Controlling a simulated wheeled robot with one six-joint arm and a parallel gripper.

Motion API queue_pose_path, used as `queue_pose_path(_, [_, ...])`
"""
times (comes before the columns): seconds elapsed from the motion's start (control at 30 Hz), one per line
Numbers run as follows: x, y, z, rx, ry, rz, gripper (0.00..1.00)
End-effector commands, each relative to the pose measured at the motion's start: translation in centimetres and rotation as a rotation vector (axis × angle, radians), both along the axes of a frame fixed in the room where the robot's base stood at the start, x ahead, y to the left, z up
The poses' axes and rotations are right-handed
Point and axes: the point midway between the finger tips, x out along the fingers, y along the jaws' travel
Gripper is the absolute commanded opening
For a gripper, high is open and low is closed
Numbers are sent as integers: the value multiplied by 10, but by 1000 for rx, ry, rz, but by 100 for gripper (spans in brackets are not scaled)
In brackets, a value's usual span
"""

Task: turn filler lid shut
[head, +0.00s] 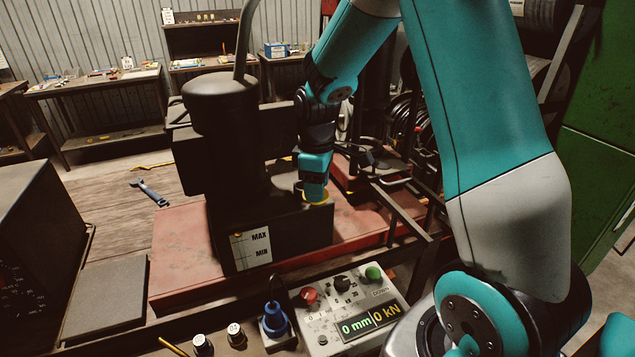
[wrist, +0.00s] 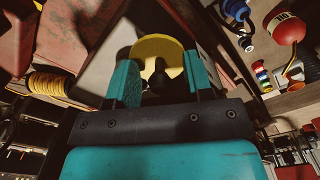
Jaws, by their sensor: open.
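The yellow filler lid (wrist: 158,47) shows in the wrist view as a round disc with a dark knob-like part in front of it. In the head view only its yellow edge (head: 326,199) shows on top of the black tank (head: 285,236), under my gripper. My gripper (head: 314,188) points down at the lid and hides most of it. In the wrist view my gripper (wrist: 161,78) is open, with one teal finger on each side of the dark part. I cannot tell whether the fingers touch the lid.
A tall dark cylinder (head: 225,130) stands just left of the lid. A control box (head: 350,305) with buttons and a display sits in front. A wrench (head: 150,192) lies on the bench at left. Metal rails (head: 400,210) stand to the right.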

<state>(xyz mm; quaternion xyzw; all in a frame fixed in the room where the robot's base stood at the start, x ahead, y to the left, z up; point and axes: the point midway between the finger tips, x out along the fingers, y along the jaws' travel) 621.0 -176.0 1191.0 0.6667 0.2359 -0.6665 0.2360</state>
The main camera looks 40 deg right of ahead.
Motion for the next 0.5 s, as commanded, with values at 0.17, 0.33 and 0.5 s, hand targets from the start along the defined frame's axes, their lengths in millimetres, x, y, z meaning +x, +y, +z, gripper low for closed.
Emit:
queue_pose_path(0.17, [0,0,0,0,0,0,45])
queue_pose_path(0.33, [0,0,0,0,0,0,6])
queue_pose_path(0.5, [0,0,0,1,1,-2,0])
